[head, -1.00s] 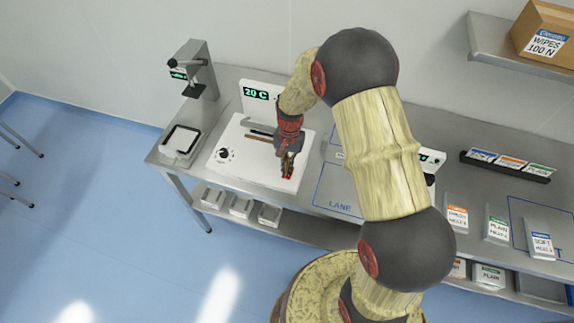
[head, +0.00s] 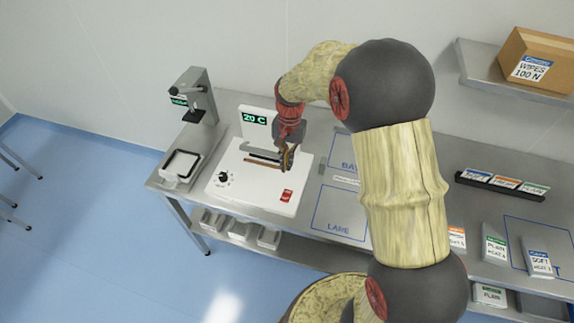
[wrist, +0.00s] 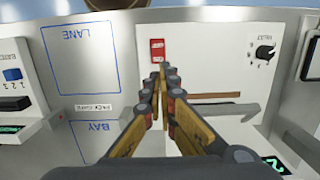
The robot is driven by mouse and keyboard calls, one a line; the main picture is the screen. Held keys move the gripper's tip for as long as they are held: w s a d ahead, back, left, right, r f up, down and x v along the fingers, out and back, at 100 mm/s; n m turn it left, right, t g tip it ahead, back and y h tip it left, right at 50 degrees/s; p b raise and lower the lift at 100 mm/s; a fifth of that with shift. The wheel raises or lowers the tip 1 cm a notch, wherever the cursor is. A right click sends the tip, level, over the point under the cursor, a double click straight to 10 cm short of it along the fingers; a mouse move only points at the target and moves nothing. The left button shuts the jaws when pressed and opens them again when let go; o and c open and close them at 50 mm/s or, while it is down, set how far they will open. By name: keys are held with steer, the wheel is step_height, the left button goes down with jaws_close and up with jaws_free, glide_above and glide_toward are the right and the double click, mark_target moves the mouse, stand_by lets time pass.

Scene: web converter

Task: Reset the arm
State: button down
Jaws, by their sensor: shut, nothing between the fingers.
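My gripper (head: 287,158) is shut and empty. In the head view it hangs above the back right part of the white heat-sealer-like machine, which has a "20 C" display (head: 255,119). In the wrist view the two fingers of my gripper (wrist: 160,72) meet at their tips, above the white machine top (wrist: 215,65). The red switch (head: 287,195) on the machine is uncovered and also shows just beyond the fingertips in the wrist view (wrist: 157,50). My arm is bent over the bench and hides part of its middle.
A black knob (head: 223,179) sits on the machine. A scale-like tray (head: 181,165) and a grey press (head: 195,95) stand to the left. The marked LANE area (head: 340,212) is clear. Several labelled packs stand at right, below a shelf (head: 480,70) with a cardboard box (head: 540,60).

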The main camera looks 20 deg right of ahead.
stand_by(0.4)
steer(key=s+r+n+t+b, duration=0.2)
steer(key=s+r+b, duration=0.1)
steer(key=s, duration=0.5)
steer(key=s+r+n+t+b, duration=0.2)
steer(key=s+r+b, duration=0.1)
steer(key=s+b, duration=0.3)
steer(key=s+r+n+t+b, duration=0.2)
steer(key=s+r+n+b, duration=0.1)
steer(key=s, duration=0.7)
steer(key=shift+s+a+r+t+h+b, duration=0.25)
steer(key=shift+a+r+t+h+b, duration=0.25)
steer(key=shift+b, duration=0.2)
steer(key=shift+w+r, duration=0.1)
